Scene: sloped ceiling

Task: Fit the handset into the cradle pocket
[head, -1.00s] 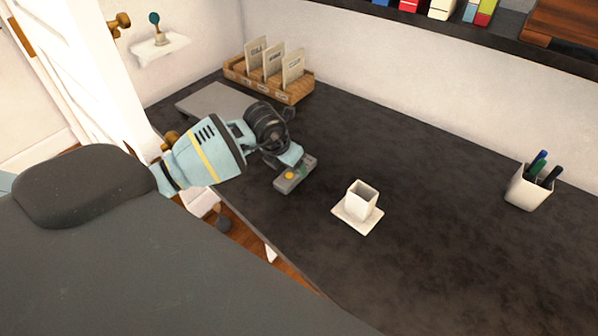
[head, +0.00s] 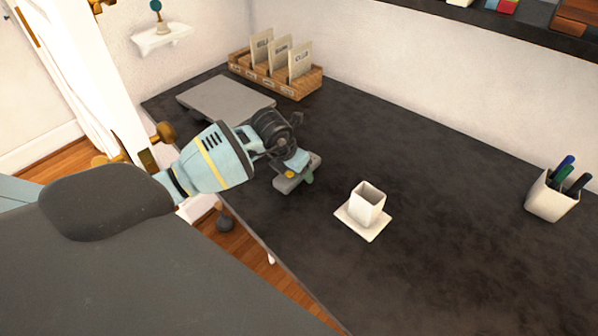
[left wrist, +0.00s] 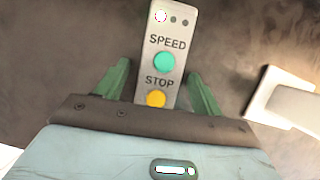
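The handset (head: 284,186) is a grey bar lying on the dark desk. In the left wrist view the handset (left wrist: 164,72) shows a green SPEED button, a yellow STOP button and small dots at its far end. My left gripper (head: 299,168) is over it. In the left wrist view the green fingers of my left gripper (left wrist: 160,88) stand apart on either side of the handset, with narrow gaps visible. The cradle (head: 366,207) is a white square pocket, open at the top, on a flat white base to the right of the handset. My right gripper is not in view.
A grey flat slab (head: 224,100) lies behind my left arm. A wooden card rack (head: 290,85) stands against the wall. A white pen cup (head: 549,199) is at the far right. The desk between the cradle and the pen cup is clear.

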